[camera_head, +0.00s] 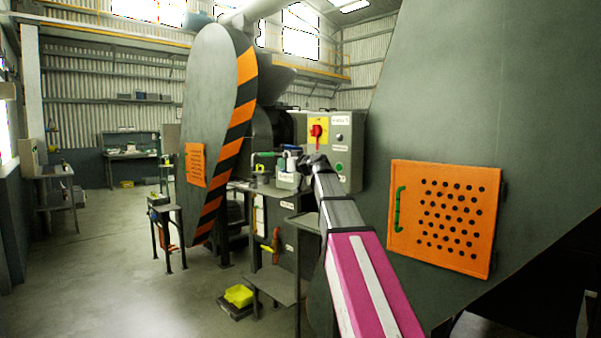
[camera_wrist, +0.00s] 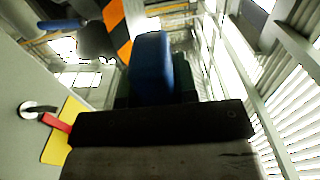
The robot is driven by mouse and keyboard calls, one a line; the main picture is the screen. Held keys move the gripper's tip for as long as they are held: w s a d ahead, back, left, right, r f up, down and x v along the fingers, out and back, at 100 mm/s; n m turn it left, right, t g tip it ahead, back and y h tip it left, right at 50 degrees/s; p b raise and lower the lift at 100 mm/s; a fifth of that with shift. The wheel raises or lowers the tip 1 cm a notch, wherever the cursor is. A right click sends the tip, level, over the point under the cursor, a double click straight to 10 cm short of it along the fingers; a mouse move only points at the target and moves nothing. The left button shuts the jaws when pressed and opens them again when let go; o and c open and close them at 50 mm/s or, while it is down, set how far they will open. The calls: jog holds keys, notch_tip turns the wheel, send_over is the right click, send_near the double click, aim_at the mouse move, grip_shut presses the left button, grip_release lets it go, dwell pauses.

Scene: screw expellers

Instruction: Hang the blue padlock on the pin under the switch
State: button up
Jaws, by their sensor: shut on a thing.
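The blue padlock (camera_wrist: 151,66) stands up between the dark fingers of my gripper (camera_wrist: 155,105) in the wrist view. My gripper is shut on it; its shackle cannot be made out. In the head view my gripper (camera_head: 314,160) is just below the switch, in front of the grey control box, and I cannot clearly tell the padlock apart there. The red switch (camera_head: 316,130) sits on a yellow plate (camera_head: 323,142). In the wrist view the red handle (camera_wrist: 57,122) and yellow plate (camera_wrist: 67,135) are at the left, beside my gripper. The pin is not clearly visible.
The grey control box (camera_head: 345,128) has a green button (camera_head: 339,166) at lower right. Bottles in a light holder (camera_head: 287,178) stand just left of my gripper. An orange perforated door (camera_head: 444,216) is on the right. The floor at left is mostly open.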

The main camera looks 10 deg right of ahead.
jog(key=shift+w+r, duration=0.15)
jog(key=w+d, duration=0.5)
jog(key=d, duration=0.2)
dwell(0.6)
jog(key=shift+w+d, duration=0.55)
jog(key=shift+d, duration=0.2)
dwell(1.2)
